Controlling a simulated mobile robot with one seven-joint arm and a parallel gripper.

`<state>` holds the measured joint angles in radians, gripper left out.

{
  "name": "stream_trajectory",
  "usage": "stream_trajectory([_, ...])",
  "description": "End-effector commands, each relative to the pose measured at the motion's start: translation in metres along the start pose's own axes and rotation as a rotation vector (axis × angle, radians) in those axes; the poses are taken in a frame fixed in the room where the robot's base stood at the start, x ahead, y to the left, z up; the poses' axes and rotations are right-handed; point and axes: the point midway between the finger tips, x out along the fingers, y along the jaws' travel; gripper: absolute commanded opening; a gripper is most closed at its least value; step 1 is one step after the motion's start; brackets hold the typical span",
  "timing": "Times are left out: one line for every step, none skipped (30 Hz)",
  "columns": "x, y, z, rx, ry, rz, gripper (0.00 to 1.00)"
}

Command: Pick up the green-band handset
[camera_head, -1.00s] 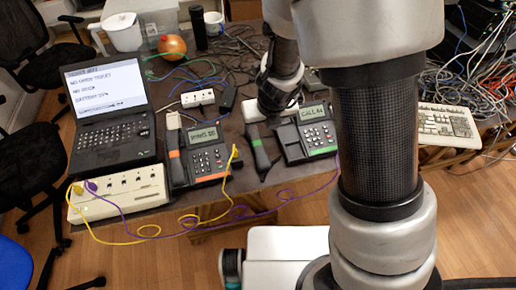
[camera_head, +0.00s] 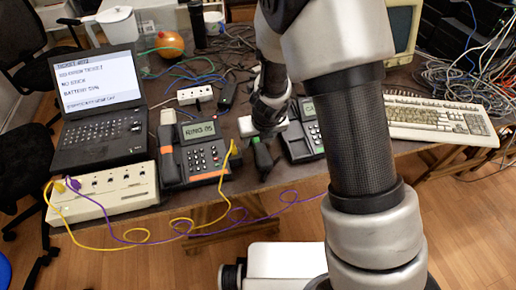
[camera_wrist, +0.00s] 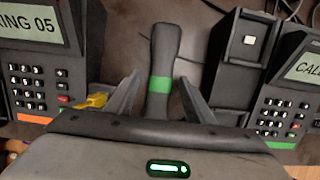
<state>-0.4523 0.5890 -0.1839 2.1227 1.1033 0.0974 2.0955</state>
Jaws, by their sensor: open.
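The green-band handset (camera_wrist: 164,50) is dark grey with a green band and lies off its cradle on the table, between two desk phones. In the head view its lower end (camera_head: 262,161) shows below my gripper (camera_head: 262,138), which hides its upper part. In the wrist view my gripper (camera_wrist: 161,78) is open, with one finger on each side of the handset near the green band. I see no clear contact. The right phone (camera_wrist: 240,68) has an empty cradle and a screen starting "CALL". The hand hides the handset's near end.
The left phone (camera_head: 203,155) has an orange-band handset (camera_head: 170,158) on it. A yellow cable plug (camera_wrist: 92,101) is close to my left finger. A laptop (camera_head: 100,95), a beige switch box (camera_head: 110,192) and a keyboard (camera_head: 430,117) are farther off. Loose cables cross the table.

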Motion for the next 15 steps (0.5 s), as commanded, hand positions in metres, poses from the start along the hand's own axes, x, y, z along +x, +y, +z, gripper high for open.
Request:
stream_trajectory([0.0074,-0.0005,-0.0007,0.001,0.0,-0.001,0.48])
stream_trajectory([0.0082,-0.0004,-0.0001,0.001,0.0,-0.001,0.48])
stream_trajectory([0.008,-0.0004,0.0005,0.001,-0.001,0.0,0.48])
stream_trajectory([0.0075,-0.0003,0.0009,0.001,-0.001,0.0,0.48])
stream_trajectory([0.007,-0.0003,0.001,0.001,-0.001,0.0,0.48])
stream_trajectory([0.0067,-0.0002,0.001,0.001,-0.001,0.0,0.48])
stream_trajectory([0.0067,-0.0002,0.0009,0.001,-0.001,0.0,0.48])
stream_trajectory([0.0067,-0.0002,0.0009,0.001,-0.001,0.0,0.48])
stream_trajectory([0.0067,-0.0002,0.0008,0.001,-0.001,0.0,0.42])
stream_trajectory([0.0066,-0.0002,0.0008,0.001,-0.001,0.0,0.37])
stream_trajectory([0.0066,-0.0002,0.0008,0.001,-0.001,0.0,0.32])
stream_trajectory([0.0066,-0.0002,0.0007,0.001,-0.001,0.0,0.25])
stream_trajectory([0.0066,-0.0001,0.0007,0.001,-0.001,0.0,0.2])
stream_trajectory([0.0066,-0.0001,0.0007,0.001,-0.001,0.0,0.15])
stream_trajectory([0.0066,-0.0002,0.0007,0.001,-0.001,0.0,0.08])
